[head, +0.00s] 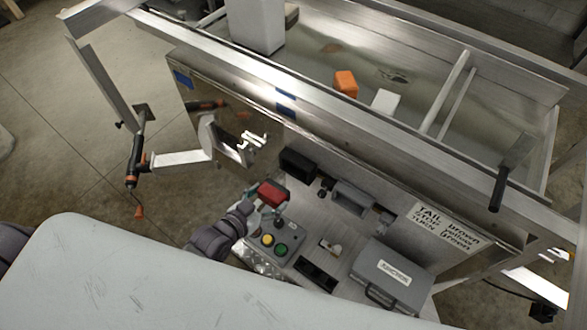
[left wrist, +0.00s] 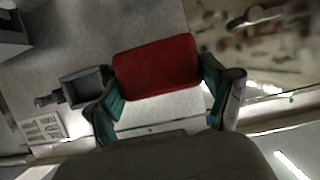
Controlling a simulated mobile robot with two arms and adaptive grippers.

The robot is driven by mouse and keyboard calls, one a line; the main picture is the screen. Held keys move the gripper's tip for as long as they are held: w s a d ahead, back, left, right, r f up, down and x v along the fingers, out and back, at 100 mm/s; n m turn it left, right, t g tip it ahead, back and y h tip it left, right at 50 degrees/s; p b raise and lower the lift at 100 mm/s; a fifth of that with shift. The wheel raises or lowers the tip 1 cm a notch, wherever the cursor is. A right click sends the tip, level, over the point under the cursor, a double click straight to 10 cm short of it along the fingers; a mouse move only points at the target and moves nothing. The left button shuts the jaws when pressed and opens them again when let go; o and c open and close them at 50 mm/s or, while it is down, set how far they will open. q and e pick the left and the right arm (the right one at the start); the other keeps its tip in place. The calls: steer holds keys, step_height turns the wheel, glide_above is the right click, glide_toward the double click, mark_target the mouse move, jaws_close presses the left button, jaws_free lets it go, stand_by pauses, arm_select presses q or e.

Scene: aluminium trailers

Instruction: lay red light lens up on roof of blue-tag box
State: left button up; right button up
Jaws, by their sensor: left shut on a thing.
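The red light (head: 271,192) is in my left gripper (head: 268,201), held above the work surface beside the trailer. Its red face points up toward the head camera. In the left wrist view, the red light (left wrist: 157,65) sits between the two green-padded fingers of my left gripper (left wrist: 158,88). Blue tags (head: 286,103) and (head: 183,79) are on the metal side of the trailer, behind and left of the gripper. I cannot tell for certain which box is the blue-tag box. My right gripper is not in view.
A button panel (head: 268,242) is just below the gripper. A grey case (head: 387,275), a black box (head: 298,163) and a grey bin (head: 353,198) stand on the work surface. An orange block (head: 346,83) and white block (head: 385,101) lie in the trailer.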

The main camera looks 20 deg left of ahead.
arm_select(q)
steer(key=shift+s+a, duration=0.25)
steer(key=shift+s, duration=0.45)
